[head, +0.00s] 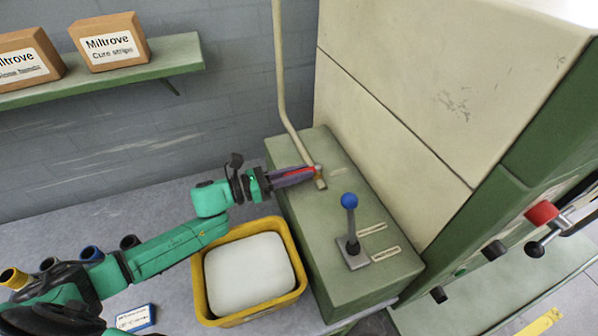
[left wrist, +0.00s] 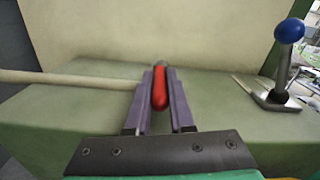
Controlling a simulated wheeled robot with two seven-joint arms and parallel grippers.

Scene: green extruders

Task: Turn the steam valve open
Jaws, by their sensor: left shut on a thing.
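The steam valve has a red lever handle (left wrist: 160,92) at the foot of a cream pipe (head: 282,85), on top of a green box (head: 335,270). In the head view the red handle (head: 305,169) shows between my fingers, with a brass-coloured fitting (head: 321,183) at its right end. My left gripper (head: 298,174) reaches in from the left and is shut on the red handle. In the left wrist view the purple fingers (left wrist: 160,100) lie on both sides of the handle, which points towards me. My right gripper is not in view.
A blue-knobbed lever (head: 350,215) stands on the box, right of the valve. A yellow bin (head: 302,262) with a white block (head: 248,272) stands beside the box. A shelf (head: 170,57) holds cardboard boxes (head: 110,42). A large cream and green machine (head: 420,110) rises behind.

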